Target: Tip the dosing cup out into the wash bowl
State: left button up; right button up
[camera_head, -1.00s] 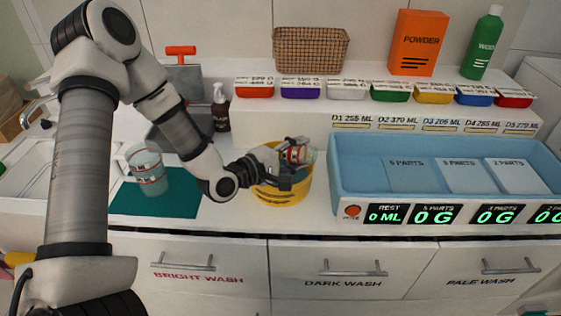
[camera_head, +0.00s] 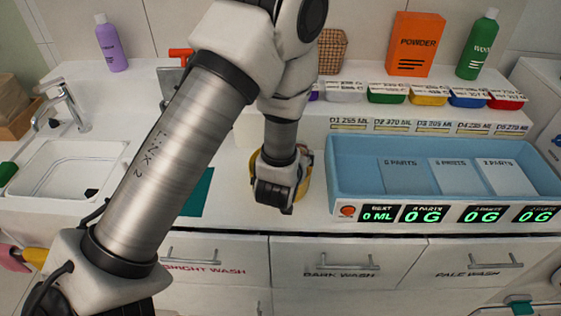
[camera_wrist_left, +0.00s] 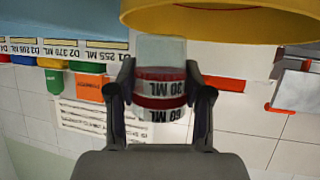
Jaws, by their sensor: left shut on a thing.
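The clear dosing cup (camera_wrist_left: 161,55), with red bands and ML marks, is between the two fingers of my left gripper (camera_wrist_left: 160,95), which is shut on it. In the left wrist view its lettering is upside down, like the labels behind, so it looks roughly upright; its exact tilt and contents I cannot tell. The yellow wash bowl (camera_wrist_left: 230,20) fills the top of that view, close to the cup. In the head view my left wrist hides the cup and most of the bowl (camera_head: 307,178), leaving a yellow edge visible. My right gripper is not in view.
A blue compartmented tray (camera_head: 340,180) with displays stands right of the bowl. Behind it is a ledge with several colored tubs (camera_head: 432,96), an orange powder box (camera_head: 415,45) and a green bottle (camera_head: 478,45). A sink (camera_head: 60,170) is at the left. A teal mat (camera_head: 198,195) is partly hidden.

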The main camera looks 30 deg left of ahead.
pick_arm(q)
jog(key=shift+w+a+f+y, duration=0.1)
jog(key=shift+w+a+y, duration=0.05)
jog(key=shift+w+y, duration=0.15)
jog(key=shift+s+r+p, duration=0.1)
jog(key=shift+r+p, duration=1.15)
jog(key=shift+r, duration=0.35)
jog(key=shift+f, duration=0.1)
jog(key=shift+m, duration=0.3)
